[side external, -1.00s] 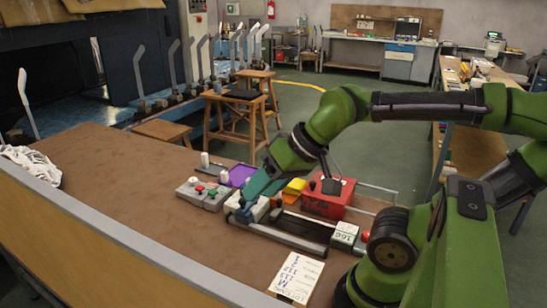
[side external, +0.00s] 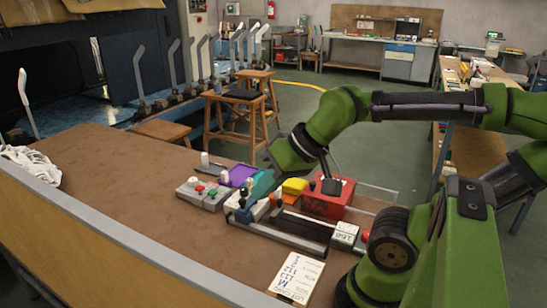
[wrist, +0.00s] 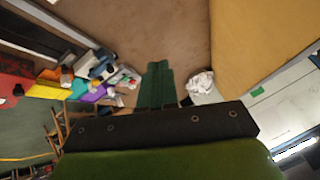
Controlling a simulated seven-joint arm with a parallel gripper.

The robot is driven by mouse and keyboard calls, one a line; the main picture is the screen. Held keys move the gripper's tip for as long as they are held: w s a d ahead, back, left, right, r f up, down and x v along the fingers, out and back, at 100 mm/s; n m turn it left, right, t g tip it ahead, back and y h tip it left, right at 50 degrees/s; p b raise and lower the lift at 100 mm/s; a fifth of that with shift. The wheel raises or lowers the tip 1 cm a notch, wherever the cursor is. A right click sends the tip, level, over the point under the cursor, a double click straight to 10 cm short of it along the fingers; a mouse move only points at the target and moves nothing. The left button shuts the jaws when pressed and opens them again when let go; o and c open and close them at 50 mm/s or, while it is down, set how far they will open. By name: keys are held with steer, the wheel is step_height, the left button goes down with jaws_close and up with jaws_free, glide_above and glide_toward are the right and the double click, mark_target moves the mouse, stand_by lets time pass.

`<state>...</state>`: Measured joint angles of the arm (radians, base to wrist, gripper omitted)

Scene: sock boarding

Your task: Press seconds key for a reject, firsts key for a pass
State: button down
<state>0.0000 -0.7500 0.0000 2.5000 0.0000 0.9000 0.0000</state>
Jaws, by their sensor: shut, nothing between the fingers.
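A grey key box (side external: 203,193) with a red button (side external: 199,188) and a green button (side external: 212,192) stands on the brown table; lettering on it is too small to read. It also shows in the wrist view (wrist: 124,76), left of the fingers. My gripper (side external: 262,184) hangs right of the key box in the side view, apart from its buttons. Its green fingers (wrist: 157,75) are together with nothing between them. No sock is held.
A purple tray (side external: 238,175), yellow block (side external: 294,186) and red box (side external: 327,200) stand near my arm. A white sock-like pile (side external: 30,163) lies far left. A written card (side external: 298,277) lies at the front. The table's left middle is clear.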

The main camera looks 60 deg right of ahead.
stand_by(0.7)
steer(key=m+t, duration=0.2)
steer(key=m, duration=1.9)
glide_above(215, 192)
step_height(215, 192, down, 8)
steer(key=shift+f, duration=0.25)
steer(key=shift+f, duration=4.3)
